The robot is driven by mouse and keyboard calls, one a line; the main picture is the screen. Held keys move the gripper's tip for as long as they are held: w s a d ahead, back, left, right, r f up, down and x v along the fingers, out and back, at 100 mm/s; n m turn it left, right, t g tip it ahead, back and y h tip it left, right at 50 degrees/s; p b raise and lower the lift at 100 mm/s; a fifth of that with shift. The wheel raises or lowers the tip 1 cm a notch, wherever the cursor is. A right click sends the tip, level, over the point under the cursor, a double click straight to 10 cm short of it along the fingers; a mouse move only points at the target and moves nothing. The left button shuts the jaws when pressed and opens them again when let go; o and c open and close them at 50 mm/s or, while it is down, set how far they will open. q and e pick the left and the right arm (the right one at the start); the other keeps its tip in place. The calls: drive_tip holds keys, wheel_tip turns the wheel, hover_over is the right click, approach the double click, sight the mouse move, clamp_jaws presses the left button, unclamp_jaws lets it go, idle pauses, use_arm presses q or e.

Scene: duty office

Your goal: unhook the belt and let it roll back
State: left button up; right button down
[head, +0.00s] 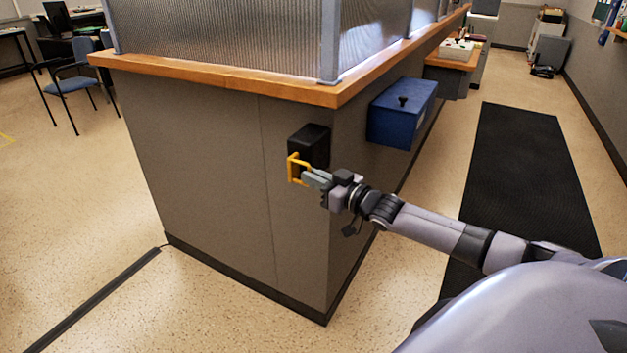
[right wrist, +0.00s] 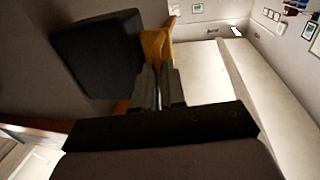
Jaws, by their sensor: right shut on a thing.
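A yellow belt handle (head: 293,166) sits at the front of a black belt housing (head: 312,142) on the end of the grey counter. My right gripper (head: 308,178) is shut on the yellow handle, close against the housing. In the right wrist view the fingers (right wrist: 160,78) are together at the yellow handle (right wrist: 153,44), beside the black housing (right wrist: 98,52). No stretch of belt strap shows in either view. My left gripper is not in view.
The grey counter (head: 215,165) has a wooden top (head: 225,82) with ribbed screens. A blue box (head: 402,112) is fixed on its right side, behind my right gripper. A black mat (head: 520,170) lies in the aisle. A dark floor strip (head: 95,300) runs at lower left.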

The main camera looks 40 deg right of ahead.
drive_tip(key=shift+w+d+r, duration=0.1)
drive_tip(key=shift+d+r, duration=0.05)
drive_tip(key=shift+d, duration=0.1)
drive_tip(key=c, duration=1.2)
unclamp_jaws()
drive_tip(key=s+d, duration=0.1)
drive_tip(key=s, duration=0.6)
drive_tip(key=shift+d+p, duration=0.2)
drive_tip(key=shift+p, duration=0.15)
